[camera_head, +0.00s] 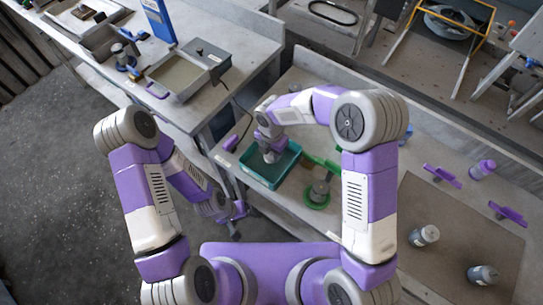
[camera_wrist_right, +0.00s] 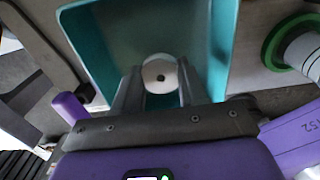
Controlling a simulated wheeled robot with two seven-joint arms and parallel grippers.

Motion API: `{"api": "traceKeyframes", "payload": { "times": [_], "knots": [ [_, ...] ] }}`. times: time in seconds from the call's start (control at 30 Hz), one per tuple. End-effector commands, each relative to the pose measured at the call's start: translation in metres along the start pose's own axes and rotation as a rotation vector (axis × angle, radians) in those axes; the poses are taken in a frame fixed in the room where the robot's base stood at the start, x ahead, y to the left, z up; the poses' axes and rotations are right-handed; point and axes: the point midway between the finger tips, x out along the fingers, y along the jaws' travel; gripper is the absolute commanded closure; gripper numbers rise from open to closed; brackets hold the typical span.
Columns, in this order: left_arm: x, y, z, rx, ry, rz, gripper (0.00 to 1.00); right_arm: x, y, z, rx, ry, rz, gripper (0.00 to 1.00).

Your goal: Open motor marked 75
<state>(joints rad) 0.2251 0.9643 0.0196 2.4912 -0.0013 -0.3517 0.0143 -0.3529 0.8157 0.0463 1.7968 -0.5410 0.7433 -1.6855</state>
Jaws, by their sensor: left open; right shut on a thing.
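My right gripper (camera_head: 270,155) reaches down over the teal tray (camera_head: 285,172). In the right wrist view the gripper (camera_wrist_right: 158,90) is shut on a pale round part (camera_wrist_right: 160,72) with a small dark hole in its middle, inside the teal tray's outline. I cannot tell whether the part touches the tray floor. A grey cylindrical part stands in a green ring (camera_head: 317,203) right of the tray. Grey canisters (camera_head: 424,236) (camera_head: 482,274) stand on the mat at right. No 75 mark is readable on any of them. My left gripper (camera_head: 238,212) is open and empty, low beside the bench edge.
Purple brackets (camera_head: 443,176) (camera_head: 508,213) and a purple cylinder (camera_head: 482,169) stand at the right. A small purple item (camera_head: 230,143) lies left of the tray. A second bench at the upper left holds a grey bin (camera_head: 178,78). Bare floor (camera_head: 60,190) lies at left.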

Motion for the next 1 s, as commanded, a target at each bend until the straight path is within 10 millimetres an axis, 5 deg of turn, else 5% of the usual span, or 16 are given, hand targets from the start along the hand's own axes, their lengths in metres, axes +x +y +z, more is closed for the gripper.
{"api": "traceKeyframes", "payload": {
  "times": [0.3,0.67,0.7,0.83,1.0],
  "knots": [
    [0.007,-0.002,-0.001,0.0,0.001,0.0,0.12,0.037,-0.001,0.0,0.0,0.001,-0.002,0.95],
    [0.009,-0.003,-0.001,0.0,0.001,0.0,0.12,0.041,0.0,0.0,0.0,0.0,-0.001,0.95],
    [0.009,-0.003,-0.001,0.0,0.001,0.0,0.12,0.04,0.0,0.0,0.0,0.0,-0.001,0.54],
    [0.008,-0.003,-0.001,0.0,0.001,0.0,0.12,0.04,0.0,0.0,0.0,0.0,-0.001,0.34],
    [0.008,-0.003,-0.001,0.0,0.001,0.0,0.12,0.04,0.0,0.0,0.0,0.0,-0.001,0.33]
  ]
}}
